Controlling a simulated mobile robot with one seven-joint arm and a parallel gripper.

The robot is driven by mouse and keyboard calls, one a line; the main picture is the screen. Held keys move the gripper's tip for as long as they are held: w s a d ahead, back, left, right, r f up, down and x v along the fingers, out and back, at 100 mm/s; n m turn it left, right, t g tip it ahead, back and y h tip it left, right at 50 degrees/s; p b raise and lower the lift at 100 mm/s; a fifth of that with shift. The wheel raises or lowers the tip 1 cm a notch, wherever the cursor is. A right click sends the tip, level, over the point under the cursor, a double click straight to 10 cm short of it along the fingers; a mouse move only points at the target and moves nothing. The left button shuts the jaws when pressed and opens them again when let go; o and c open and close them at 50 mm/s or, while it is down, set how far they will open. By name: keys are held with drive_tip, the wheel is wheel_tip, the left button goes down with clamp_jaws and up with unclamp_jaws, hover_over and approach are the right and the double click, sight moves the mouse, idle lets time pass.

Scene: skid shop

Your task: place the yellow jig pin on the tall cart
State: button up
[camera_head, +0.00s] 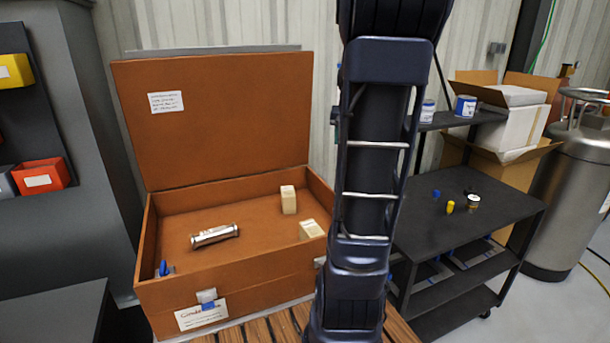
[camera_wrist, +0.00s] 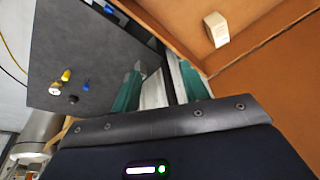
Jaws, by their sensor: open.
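A small yellow pin-like piece (camera_head: 450,207) stands on the top of a dark tiered cart (camera_head: 515,212), right of my arm. It also shows in the wrist view (camera_wrist: 66,75), on the dark cart top (camera_wrist: 98,48) at the left. A higher dark surface (camera_head: 447,121) stands behind this cart; I cannot tell whether it belongs to the same cart. My gripper (camera_wrist: 158,82) has its two teal fingers apart, with nothing held between them. It is above the gap between cart and orange chest, away from the yellow piece. In the head view my gripper is not clearly visible.
Around the yellow piece are a pale-topped piece (camera_head: 473,202) and blue pieces (camera_head: 436,193). An open orange chest (camera_head: 215,125) holds a metal cylinder (camera_head: 214,236) and pale blocks (camera_head: 288,199). Cans (camera_head: 466,106), boxes (camera_head: 515,125) and a steel tank (camera_head: 568,180) stand right.

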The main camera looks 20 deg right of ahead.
drive_tip(key=s+a+n, duration=0.3)
drive_tip(key=s+a, duration=0.5)
drive_tip(key=a, duration=0.3)
drive_tip(key=s+a+f+n+t+y, duration=0.1)
drive_tip(key=s+a+n, duration=0.2)
drive_tip(key=s+a, duration=0.6)
drive_tip(key=shift+s+a+n+t, duration=0.3)
drive_tip(key=shift+a+n, duration=0.1)
drive_tip(key=shift+a, duration=0.65)
